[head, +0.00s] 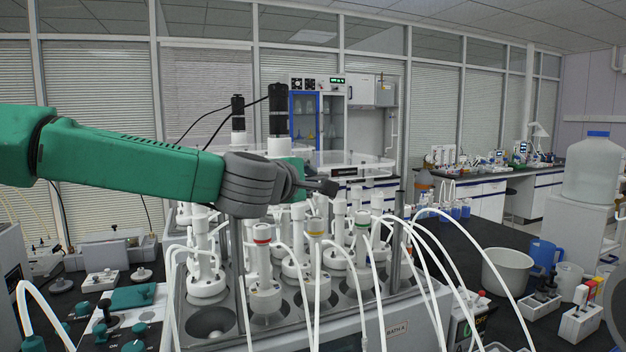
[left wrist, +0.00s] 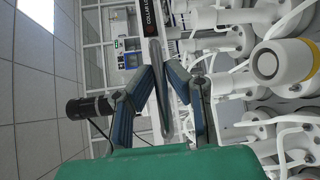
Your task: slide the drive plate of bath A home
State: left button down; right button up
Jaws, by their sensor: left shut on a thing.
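Bath A, the front tank with its name label (head: 397,328), holds white reactor vessels (head: 263,285) with coloured collars in round openings. My left gripper (head: 325,186) reaches in from the left above these vessels. In the left wrist view its two fingers (left wrist: 162,95) are shut on a narrow grey bar-like piece (left wrist: 158,85), seen nearly edge-on. I take this to be part of the drive plate, but most of the plate is not clearly visible. A white plate (head: 352,164) shows behind the gripper; I cannot tell which bath it belongs to. My right gripper is not in view.
Black motors (head: 278,110) stand upright behind my left arm. A grey upright post (head: 403,195) rises at the bath's right side. White hoses (head: 440,255) arch over its front and right. A white pot (head: 507,270) and blue jug (head: 545,258) stand on the right bench.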

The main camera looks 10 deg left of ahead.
pick_arm(q)
jog(key=s+d, duration=0.1)
jog(key=s, duration=0.1)
jog(key=s+d+f+b, duration=0.1)
jog(key=s+d, duration=0.1)
jog(key=shift+f, duration=0.1)
jog(key=s+d+b, duration=0.1)
jog(key=s+d, duration=0.3)
jog(key=s, duration=0.3)
jog(key=shift+s+d, duration=0.15)
jog(key=shift+d, duration=0.1)
jog(key=c, duration=1.7)
grip_release()
jog(key=shift+c, duration=0.2)
jog(key=shift+o, duration=0.7)
jog(key=shift+r, duration=0.3)
jog(key=v, duration=1.1)
jog(key=shift+s+a, duration=0.2)
jog(key=shift+s, duration=0.15)
